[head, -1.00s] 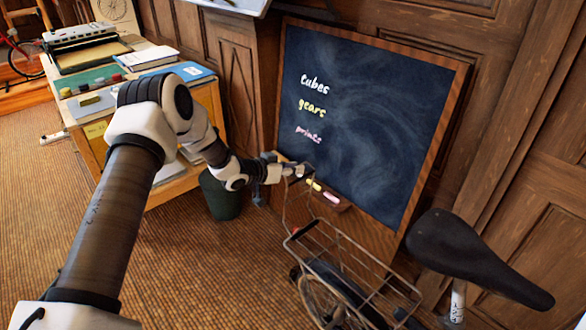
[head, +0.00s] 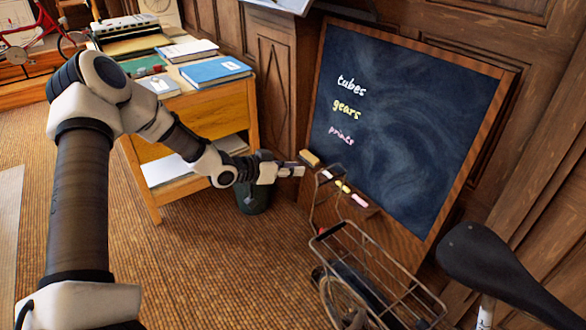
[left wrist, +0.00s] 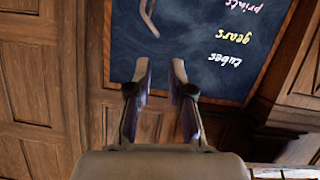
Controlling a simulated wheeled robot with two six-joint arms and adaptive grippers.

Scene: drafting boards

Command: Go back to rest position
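My left gripper (head: 299,171) shows in the head view at the end of my extended left arm, in front of the lower left corner of the chalkboard (head: 420,130). In the left wrist view my left gripper (left wrist: 160,68) has its two fingers apart, with nothing between them. The chalkboard (left wrist: 195,55) lies beyond them, its writing upside down. A tan eraser (head: 309,158) and white (head: 326,175), yellow (head: 342,186) and pink (head: 359,200) chalk rest along the board's lower ledge, apart from the gripper. My right gripper is not in view.
A bicycle with a wire basket (head: 375,265) and black saddle (head: 510,270) stands in front of the board. A wooden desk (head: 195,125) with books is behind my left arm. A dark bin (head: 253,198) stands beneath the gripper. The carpet (head: 220,280) in front is clear.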

